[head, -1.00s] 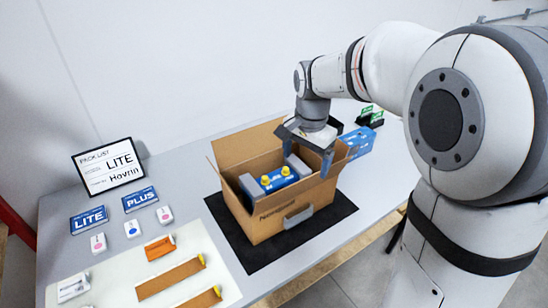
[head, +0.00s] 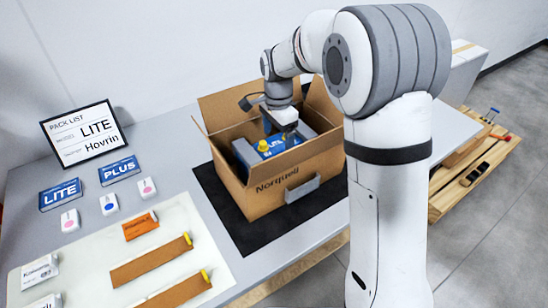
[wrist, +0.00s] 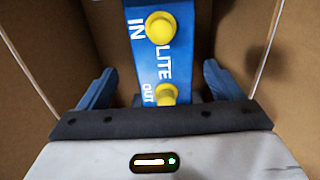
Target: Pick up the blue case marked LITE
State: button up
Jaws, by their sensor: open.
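The blue case marked LITE (head: 281,145) sits inside the open cardboard box, with yellow caps on its top. In the wrist view the case (wrist: 148,72) shows the words IN, LITE and OUT and two yellow caps. My gripper (head: 275,125) reaches down into the box over the case. In the wrist view my gripper (wrist: 160,88) is open, with one blue finger on each side of the case. A gap shows beside the case at each finger. The case's lower part is hidden.
The cardboard box (head: 292,190) stands on a black mat (head: 236,222) with its flaps up. At left lie blue LITE (head: 60,194) and PLUS (head: 119,170) boxes before a pack list sign (head: 84,134). Several small items lie on a pale mat (head: 85,262).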

aim_at(275, 144)
jog(key=f, duration=0.5)
jog(key=shift+a+f, duration=0.25)
jog(key=shift+a, duration=0.05)
jog(key=shift+r, duration=0.1)
jog(key=c, duration=1.7)
